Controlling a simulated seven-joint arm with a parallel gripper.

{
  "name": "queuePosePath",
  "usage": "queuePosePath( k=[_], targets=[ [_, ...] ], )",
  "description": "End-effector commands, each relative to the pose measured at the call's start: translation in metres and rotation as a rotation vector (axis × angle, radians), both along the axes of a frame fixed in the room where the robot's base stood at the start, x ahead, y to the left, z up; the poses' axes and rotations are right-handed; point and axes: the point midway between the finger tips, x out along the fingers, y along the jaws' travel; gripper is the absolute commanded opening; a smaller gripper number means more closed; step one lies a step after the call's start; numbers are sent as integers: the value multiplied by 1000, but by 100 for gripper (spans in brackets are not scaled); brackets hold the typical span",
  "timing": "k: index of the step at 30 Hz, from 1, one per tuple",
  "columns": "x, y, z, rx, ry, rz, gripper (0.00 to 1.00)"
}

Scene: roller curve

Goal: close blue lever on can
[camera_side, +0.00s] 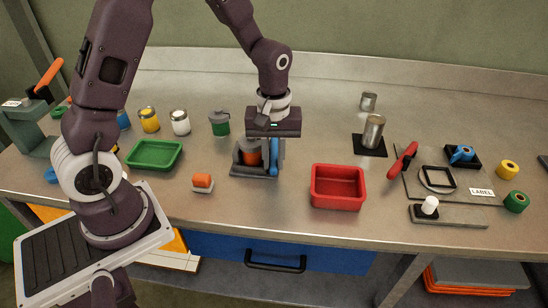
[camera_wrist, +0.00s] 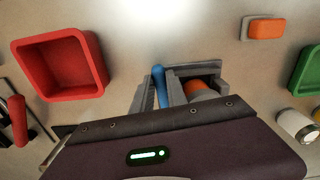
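The blue lever (camera_side: 274,158) stands roughly upright at the right side of a grey fixture (camera_side: 254,171) in the side view. An orange-red can (camera_side: 250,154) sits in this fixture, left of the lever. The wrist view also shows the blue lever (camera_wrist: 160,87), the orange can (camera_wrist: 201,87) and the grey fixture (camera_wrist: 211,67). My gripper (camera_side: 272,141) points down right over the fixture, and its body hides the lever's top and part of the can. In the wrist view its fingers (camera_wrist: 161,94) flank the lever; whether they grip it is unclear.
A red bin (camera_side: 339,202) stands to the right and a green tray (camera_side: 154,168) to the left. An orange block (camera_side: 202,181) lies at front left. A green can (camera_side: 219,123) stands behind left.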

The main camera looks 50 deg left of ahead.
Motion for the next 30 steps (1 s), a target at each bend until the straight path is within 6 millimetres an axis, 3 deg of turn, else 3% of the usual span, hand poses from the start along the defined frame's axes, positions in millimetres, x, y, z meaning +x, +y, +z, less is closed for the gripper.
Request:
queuePosePath(
  k=[1, 3, 13, 22, 30],
  targets=[
    [2, 0, 1, 1, -6, 1, 26],
    [1, 0, 1, 0, -5, 1, 40],
    [1, 0, 3, 0, -3, 1, 40],
    [2, 0, 60, 1, -7, 0, 40],
    [1, 0, 72, 0, -3, 1, 40]
  ],
)
